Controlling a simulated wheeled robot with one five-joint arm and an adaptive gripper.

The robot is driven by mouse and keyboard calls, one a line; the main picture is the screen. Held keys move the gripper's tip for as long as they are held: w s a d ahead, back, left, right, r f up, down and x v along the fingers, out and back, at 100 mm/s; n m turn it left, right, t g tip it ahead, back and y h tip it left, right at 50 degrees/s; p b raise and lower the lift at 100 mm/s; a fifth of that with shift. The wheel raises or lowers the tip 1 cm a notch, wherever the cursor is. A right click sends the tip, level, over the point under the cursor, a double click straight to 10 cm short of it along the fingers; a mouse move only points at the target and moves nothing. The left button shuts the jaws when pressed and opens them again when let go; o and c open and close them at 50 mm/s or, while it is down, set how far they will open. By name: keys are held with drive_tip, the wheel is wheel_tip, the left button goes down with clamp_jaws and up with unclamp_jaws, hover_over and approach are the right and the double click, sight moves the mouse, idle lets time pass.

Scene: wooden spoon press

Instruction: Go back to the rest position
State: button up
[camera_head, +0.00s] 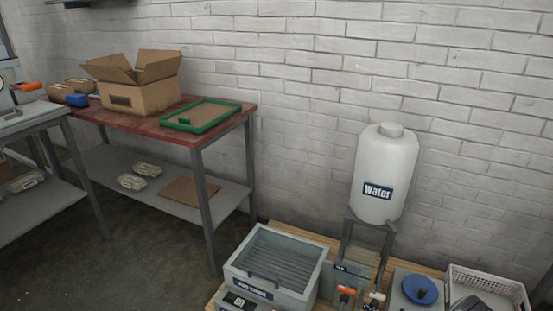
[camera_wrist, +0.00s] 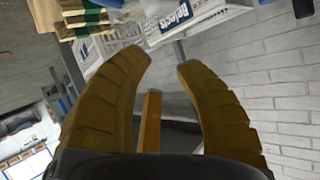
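My gripper (camera_wrist: 163,62) shows in the wrist view with its brown-yellow ribbed fingers. The two outer fingertips stand apart, and a shorter, thinner finger shows between them. Nothing is held between the fingers. The wrist view is strongly tilted. Beyond the fingertips it shows a white bin labelled "Rejects" (camera_wrist: 182,18), apart from the fingers. My gripper and arm are not seen in the head view. No wooden spoon can be made out for sure in either view.
In the head view, a red-topped table (camera_head: 135,122) holds an open cardboard box (camera_head: 150,95) and a green-rimmed tray (camera_head: 203,115). A "Water" tank (camera_head: 384,165) stands by the brick wall, behind a grey machine (camera_head: 275,262) and white basket (camera_head: 500,285). Floor shows at lower left.

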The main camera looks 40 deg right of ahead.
drive_tip(key=w+d+r+n+t+y+p, duration=0.1)
drive_tip(key=w+d+r+n+t+p, duration=0.2)
drive_tip(key=w+r, duration=0.7)
drive_tip(key=w+d+r+n+t+y+p, duration=0.15)
drive_tip(key=w+r+p, duration=0.35)
drive_tip(key=w+r, duration=0.6)
drive_tip(key=w+a+r+n+t+y+p, duration=0.1)
drive_tip(key=w+a+r+n+p, duration=0.2)
drive_tip(key=w+r, duration=0.45)
drive_tip(key=w+a+r+n+t+y+p, duration=0.1)
drive_tip(key=w+a+r+p, duration=0.2)
drive_tip(key=w+a+r, duration=0.4)
drive_tip(key=w+a+r+n+t+y+p, duration=0.1)
drive_tip(key=w+a+r+n+p, duration=0.15)
drive_tip(key=w+r, duration=0.4)
drive_tip(key=w+a+r+n+y+p, duration=0.2)
drive_tip(key=a+r+n+y+p, duration=0.45)
drive_tip(key=a+r, duration=1.4)
drive_tip(key=s+a+r+n+p, duration=0.2)
drive_tip(key=s+a+r+p, duration=0.3)
drive_tip(key=a, duration=0.4)
drive_tip(key=s+a+r+n+g+p, duration=0.1)
drive_tip(key=s+a+r+n+p, duration=0.1)
drive_tip(key=s+a+r+p, duration=0.3)
drive_tip(key=s+a+r, duration=0.2)
drive_tip(key=s+a, duration=0.2)
drive_tip(key=a, duration=0.1)
drive_tip(key=shift+s+r, duration=0.15)
drive_tip(key=shift+s, duration=0.25)
